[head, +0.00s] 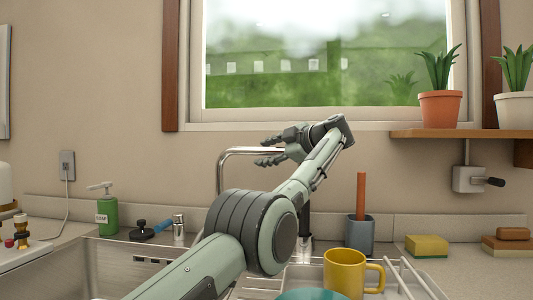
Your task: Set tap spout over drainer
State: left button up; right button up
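The chrome tap spout (240,151) runs level to the left, and its end bends down at the left, above the left basin side. My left arm hides part of the tap. The tap's base (304,243) shows behind my arm. My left gripper (262,151) points left and is open, one finger above and one below the spout in the picture; I cannot tell whether they touch it. The drainer (424,282) is at the lower right, with a yellow mug (343,272) and part of a teal dish (312,294). My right gripper is not in view.
A grey holder (359,234), a sponge (426,246) and a shelf (465,134) with potted plants are at the right.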

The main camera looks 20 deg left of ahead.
pick_arm(q)
jog(key=v, duration=1.2)
jog(key=shift+f, duration=0.1)
